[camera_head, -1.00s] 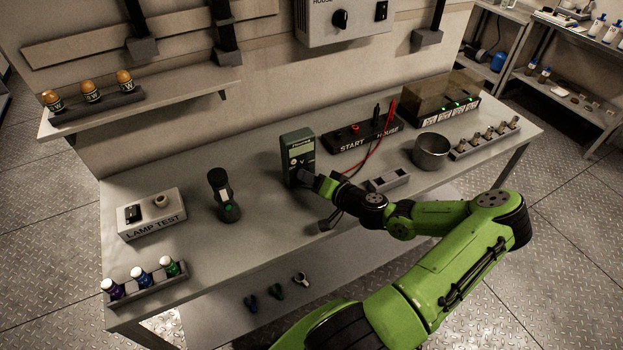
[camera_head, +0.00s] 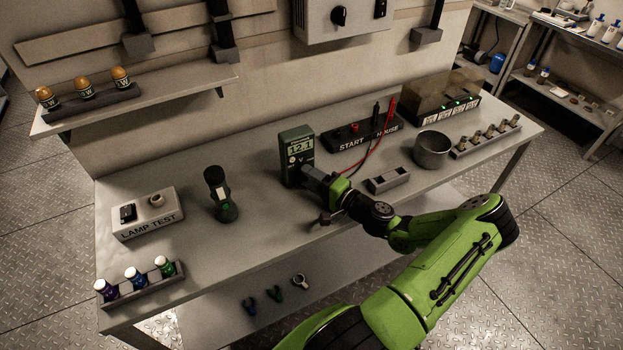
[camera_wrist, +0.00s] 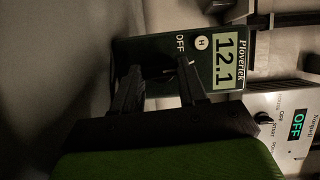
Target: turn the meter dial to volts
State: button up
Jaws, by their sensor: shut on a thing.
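The dark green meter (camera_head: 296,146) stands upright on the bench, its face toward me. Its lit display reads 12.1, and a V mark shows below it in the head view. In the wrist view the meter (camera_wrist: 203,50) lies sideways, with the display, a round H button and an OFF label in sight. My gripper (camera_head: 309,173) is at the lower part of the meter's face, shut on the dial. In the wrist view the fingers of my gripper (camera_wrist: 160,77) reach to the face and hide the dial, so its pointer cannot be seen.
A flashlight-like device (camera_head: 220,194) stands left of the meter. The START/HOUSE block (camera_head: 350,139) with red and black leads is behind to the right. A small grey two-slot block (camera_head: 389,180) and a metal pot (camera_head: 432,152) stand right of my wrist.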

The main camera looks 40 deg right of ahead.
jog(key=shift+m, duration=0.3)
jog(key=o, duration=1.1)
jog(key=shift+c, duration=0.2)
jog(key=s+d, duration=0.1)
jog(key=s, duration=1.4)
jog(key=shift+s+d, duration=0.3)
